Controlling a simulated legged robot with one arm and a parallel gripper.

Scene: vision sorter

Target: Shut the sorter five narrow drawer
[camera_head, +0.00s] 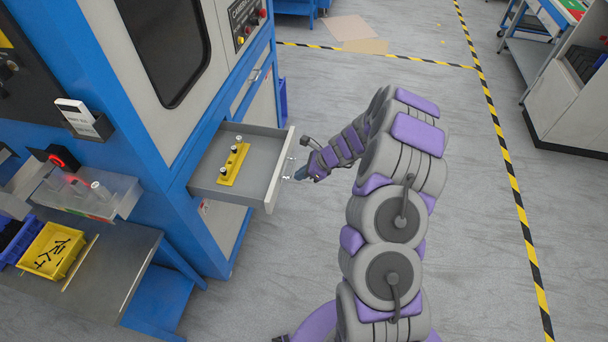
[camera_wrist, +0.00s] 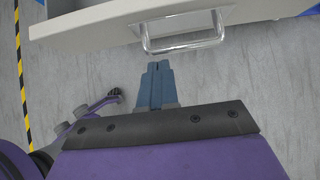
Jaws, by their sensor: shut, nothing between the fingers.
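The narrow drawer (camera_head: 208,182) of the blue and white sorter cabinet stands pulled out in the head view. A yellow holder (camera_head: 233,166) with several small dark-and-white pieces lies inside it. The drawer's front and its metal handle (camera_wrist: 183,41) show at the top of the wrist view. My gripper (camera_head: 300,174) is just outside the drawer front, close to the handle. In the wrist view my gripper's blue fingers (camera_wrist: 158,68) are together and empty, pointing at the handle with a small gap of floor visible between.
A yellow bin (camera_head: 52,250) of black parts sits on a metal shelf at the lower left. A small clear tray (camera_head: 92,193) is fixed to the cabinet. Open grey floor (camera_head: 480,250) lies to the right, crossed by yellow-black tape. A grey cabinet (camera_head: 565,100) stands far right.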

